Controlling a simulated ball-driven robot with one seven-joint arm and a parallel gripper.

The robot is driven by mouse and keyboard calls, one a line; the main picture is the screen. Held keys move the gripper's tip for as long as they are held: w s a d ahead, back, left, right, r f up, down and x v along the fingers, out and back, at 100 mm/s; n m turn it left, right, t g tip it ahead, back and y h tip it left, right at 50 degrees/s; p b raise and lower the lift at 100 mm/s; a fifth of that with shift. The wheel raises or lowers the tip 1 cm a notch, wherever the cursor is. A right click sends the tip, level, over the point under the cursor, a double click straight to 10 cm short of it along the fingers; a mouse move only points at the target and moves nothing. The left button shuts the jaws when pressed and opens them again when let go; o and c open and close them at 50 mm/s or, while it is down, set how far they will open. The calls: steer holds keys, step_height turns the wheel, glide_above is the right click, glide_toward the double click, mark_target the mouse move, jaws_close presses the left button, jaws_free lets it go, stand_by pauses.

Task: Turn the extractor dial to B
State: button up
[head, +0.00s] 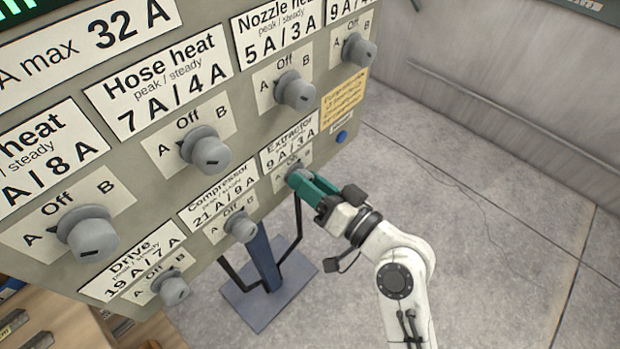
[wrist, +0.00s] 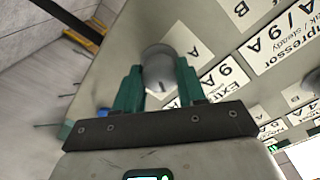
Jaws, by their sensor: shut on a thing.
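The extractor dial is a grey round knob low on the right side of the panel, under the label Extractor 9 A / 3 A (head: 289,147). In the head view my gripper (head: 300,181) covers most of it. In the wrist view the extractor dial (wrist: 159,72) sits between the two green fingers of my gripper (wrist: 160,85), which are shut on its sides. A dark pointer mark shows on the knob's face. The letter A shows beside the knob in the wrist view; B is hidden, so I cannot tell the dial's setting.
The compressor dial (head: 240,226) is close to the left of my gripper. The nozzle heat dial (head: 295,91) is above it, and a blue button (head: 342,137) is to the upper right. The panel stands on a blue post (head: 265,262). The concrete floor to the right is clear.

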steer(key=shift+m+p, duration=0.45)
steer(key=shift+m, duration=0.85)
steer(key=o, duration=1.1)
steer(key=shift+c, duration=0.2)
steer(key=b+v, duration=0.2)
steer(key=v, duration=0.8)
steer(key=shift+s+d+b, duration=0.2)
steer(key=shift+d+b, duration=0.1)
steer(key=shift+d, duration=0.05)
